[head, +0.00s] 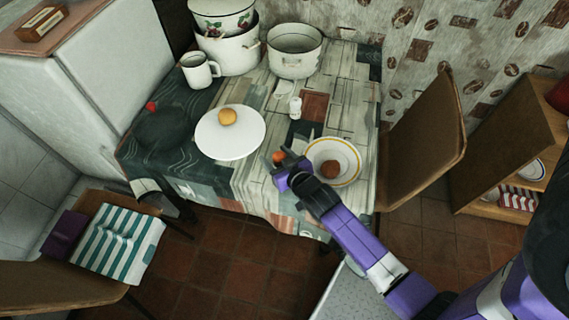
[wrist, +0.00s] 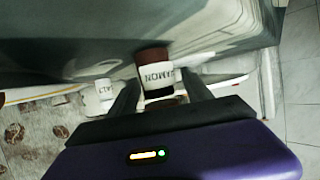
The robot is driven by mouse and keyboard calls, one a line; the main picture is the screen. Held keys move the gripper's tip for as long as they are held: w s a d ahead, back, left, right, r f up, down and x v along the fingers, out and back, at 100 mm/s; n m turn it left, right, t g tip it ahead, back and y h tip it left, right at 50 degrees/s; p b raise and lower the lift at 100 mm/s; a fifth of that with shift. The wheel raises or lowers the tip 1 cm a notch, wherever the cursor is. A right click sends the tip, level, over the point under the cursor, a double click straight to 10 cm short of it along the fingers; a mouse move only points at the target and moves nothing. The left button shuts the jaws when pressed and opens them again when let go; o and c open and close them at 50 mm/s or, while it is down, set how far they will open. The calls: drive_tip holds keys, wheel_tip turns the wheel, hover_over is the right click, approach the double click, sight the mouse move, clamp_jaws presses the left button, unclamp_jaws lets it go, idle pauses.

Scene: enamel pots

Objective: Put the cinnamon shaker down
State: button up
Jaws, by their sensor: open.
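The cinnamon shaker (wrist: 157,76), with a brown top and a white label reading "NAMON", is between the two fingers of my gripper (wrist: 160,90) in the wrist view. The jaws are open around it; the picture does not show clearly whether a finger touches it. In the head view, my gripper (head: 287,172) is low over the front of the table, left of the rimmed bowl. A small orange-brown top (head: 279,157) shows just beyond it, likely the shaker's; the rest is hidden behind the gripper.
A white salt shaker (head: 295,107) stands farther back on the table (head: 255,188). The yellow-rimmed bowl (head: 346,179) holds a brown round item close on the right. A white plate (head: 225,148) with a yellowish item is to the left. Pots (head: 294,64) and a mug (head: 198,75) stand behind.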

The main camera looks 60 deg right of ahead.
drive_tip(key=b+v, duration=0.1)
drive_tip(key=v, duration=1)
drive_tip(key=shift+s+a+r, duration=0.1)
drive_tip(key=shift+s+r, duration=0.05)
drive_tip(key=shift+s, duration=0.05)
drive_tip(key=shift+s+a, duration=0.2)
drive_tip(key=shift+a, duration=0.05)
drive_tip(key=s+a+r+n+t+y, duration=0.2)
drive_tip(key=s+a+r+n+y, duration=0.3)
drive_tip(key=s+a+r, duration=1)
drive_tip(key=shift+s+a+r+y, duration=0.25)
drive_tip(key=shift+s+r+y, duration=0.2)
drive_tip(key=shift+r, duration=0.3)
